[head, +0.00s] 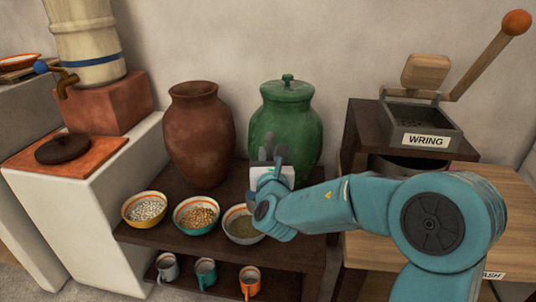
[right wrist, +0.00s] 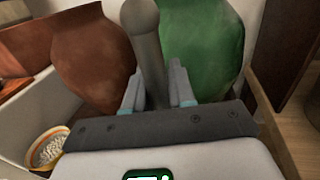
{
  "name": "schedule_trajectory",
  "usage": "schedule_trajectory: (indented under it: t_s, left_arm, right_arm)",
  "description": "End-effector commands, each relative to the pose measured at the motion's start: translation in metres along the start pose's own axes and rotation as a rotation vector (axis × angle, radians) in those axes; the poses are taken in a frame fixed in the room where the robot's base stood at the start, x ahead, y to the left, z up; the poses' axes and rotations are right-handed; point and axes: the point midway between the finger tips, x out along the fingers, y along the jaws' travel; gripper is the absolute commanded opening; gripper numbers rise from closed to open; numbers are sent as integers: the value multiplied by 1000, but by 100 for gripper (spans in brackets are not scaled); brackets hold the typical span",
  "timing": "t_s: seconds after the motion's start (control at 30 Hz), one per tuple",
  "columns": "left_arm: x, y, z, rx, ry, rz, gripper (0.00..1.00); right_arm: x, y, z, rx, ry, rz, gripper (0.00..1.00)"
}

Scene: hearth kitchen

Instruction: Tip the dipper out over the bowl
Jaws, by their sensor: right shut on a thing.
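My right gripper (head: 272,166) is in front of the green jar, above and behind the right-hand bowl. In the right wrist view its fingers (right wrist: 156,84) are shut on a grey, rod-like part of the dipper (right wrist: 146,32). The dipper's cup and any contents cannot be made out. Three bowls stand in a row on the dark shelf: a yellow-rimmed bowl (head: 144,221) of white beans, an orange-rimmed bowl (head: 196,226) of orange-brown grains, and a pale bowl (head: 242,238) of greenish stuff, partly hidden by my arm. My left gripper is not in view.
A brown jar (head: 198,150) and a lidded green jar (head: 287,105) stand behind the bowls. Several mugs (head: 205,274) are on the lower shelf. A lever press marked WRING (head: 425,140) is at right. A barrel with a tap (head: 85,40) is at left.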

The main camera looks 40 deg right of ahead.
Motion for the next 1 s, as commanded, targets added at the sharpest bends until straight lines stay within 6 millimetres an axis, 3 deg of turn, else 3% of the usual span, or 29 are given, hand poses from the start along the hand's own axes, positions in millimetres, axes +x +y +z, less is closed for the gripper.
schedule_trajectory:
  t_s: [0.13,1.0]
  left_arm:
    - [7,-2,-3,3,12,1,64]
    - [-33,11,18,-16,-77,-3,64]
  right_arm:
    - [1,2,-10,0,-2,1,0]
    - [-8,51,-6,-351,-68,3,0]
